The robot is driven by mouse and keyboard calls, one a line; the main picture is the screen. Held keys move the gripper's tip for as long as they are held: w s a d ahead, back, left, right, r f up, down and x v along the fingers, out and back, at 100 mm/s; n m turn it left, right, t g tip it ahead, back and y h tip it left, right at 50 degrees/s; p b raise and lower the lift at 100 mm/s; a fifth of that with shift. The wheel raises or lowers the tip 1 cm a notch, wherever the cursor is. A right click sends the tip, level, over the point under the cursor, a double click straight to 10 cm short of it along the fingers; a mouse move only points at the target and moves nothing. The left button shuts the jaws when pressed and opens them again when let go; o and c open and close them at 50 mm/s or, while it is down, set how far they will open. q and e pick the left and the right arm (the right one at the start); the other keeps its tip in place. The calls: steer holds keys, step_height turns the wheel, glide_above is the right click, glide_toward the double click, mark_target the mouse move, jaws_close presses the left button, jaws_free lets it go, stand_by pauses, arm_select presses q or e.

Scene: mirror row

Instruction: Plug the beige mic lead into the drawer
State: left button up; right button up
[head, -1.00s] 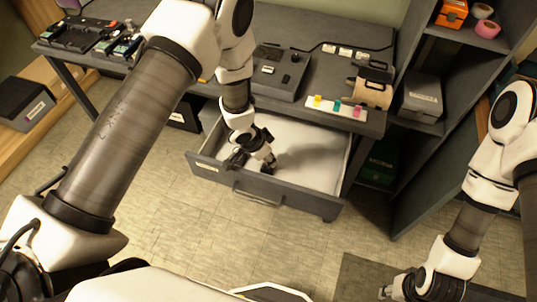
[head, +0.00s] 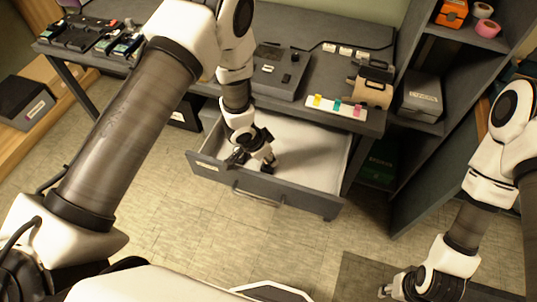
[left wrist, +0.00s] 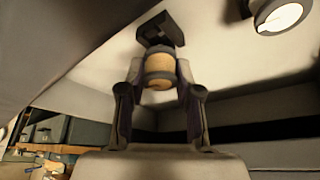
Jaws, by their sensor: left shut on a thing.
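My left gripper (head: 254,163) is inside the open drawer (head: 262,194), close behind its front panel and toward the left. In the left wrist view the fingers (left wrist: 160,92) are shut on a beige cylindrical piece, which looks like the end of the beige mic lead (left wrist: 160,66). A dark blocky part (left wrist: 160,31) is at its far end; I cannot tell whether it belongs to the lead. In the head view the held piece is too small to make out. My right gripper (head: 393,287) is low at the right, away from the drawer; its finger gap is unclear.
The desk above the drawer carries a dark control box (head: 280,72), a strip with coloured pegs (head: 340,107) and a beige roll (head: 373,88). A dark shelf unit (head: 437,135) stands at right. The drawer's pale floor (head: 315,150) is largely bare.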

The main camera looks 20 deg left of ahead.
arm_select(q)
steer(key=shift+f, duration=0.4)
steer(key=o, duration=1.1)
steer(key=shift+c, duration=0.2)
steer(key=v, duration=1.2)
